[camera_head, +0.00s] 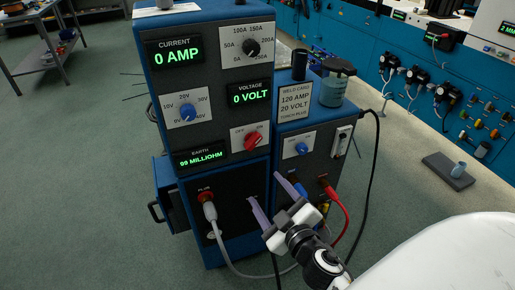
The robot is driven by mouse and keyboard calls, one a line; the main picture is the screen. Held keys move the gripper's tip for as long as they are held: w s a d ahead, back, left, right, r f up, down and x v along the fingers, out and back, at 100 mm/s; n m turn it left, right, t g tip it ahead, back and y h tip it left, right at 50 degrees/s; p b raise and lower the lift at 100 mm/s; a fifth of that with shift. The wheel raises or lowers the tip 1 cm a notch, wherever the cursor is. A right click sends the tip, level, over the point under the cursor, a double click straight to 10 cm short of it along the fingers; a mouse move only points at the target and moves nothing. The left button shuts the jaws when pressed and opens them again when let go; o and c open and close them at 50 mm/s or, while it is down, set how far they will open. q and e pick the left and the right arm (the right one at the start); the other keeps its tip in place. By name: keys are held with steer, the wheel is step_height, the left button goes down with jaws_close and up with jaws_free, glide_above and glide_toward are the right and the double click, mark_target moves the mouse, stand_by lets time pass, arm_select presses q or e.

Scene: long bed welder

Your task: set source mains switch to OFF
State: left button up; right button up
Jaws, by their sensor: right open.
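The blue cabinet (222,112) stands in front of me with a dark front panel. A red rotary switch (253,141) sits on a small white plate on it, below the voltage display (249,94), which reads 0 VOLT. The plate's lettering is small; OFF seems to be at its left, and the exact knob setting is hard to tell. The current display (177,53) reads 0 AMP. My right gripper (263,186) is open and empty, its two pale purple fingers pointing up at the cabinet below the red switch, apart from it. My left gripper is not in view.
A blue knob (187,112) and a black knob (251,47) are on the same cabinet. A grey plug (209,210) with a cable sits low left. A red cable (341,205) and black cable hang at the right. A lower cabinet with a weld card (295,103) adjoins.

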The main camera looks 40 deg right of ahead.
steer(key=n+t, duration=0.1)
steer(key=t, duration=0.1)
glide_toward(255, 144)
steer(key=shift+h, duration=0.5)
steer(key=x, duration=0.3)
steer(key=p+x, duration=0.1)
steer(key=x, duration=0.2)
steer(key=p+x, duration=0.1)
steer(key=x, duration=0.2)
steer(key=shift+w+a, duration=0.1)
steer(key=shift+a, duration=0.2)
steer(key=shift+c, duration=1)
steer(key=c, duration=0.9)
steer(key=shift+o, duration=0.2)
steer(key=shift+n, duration=0.3)
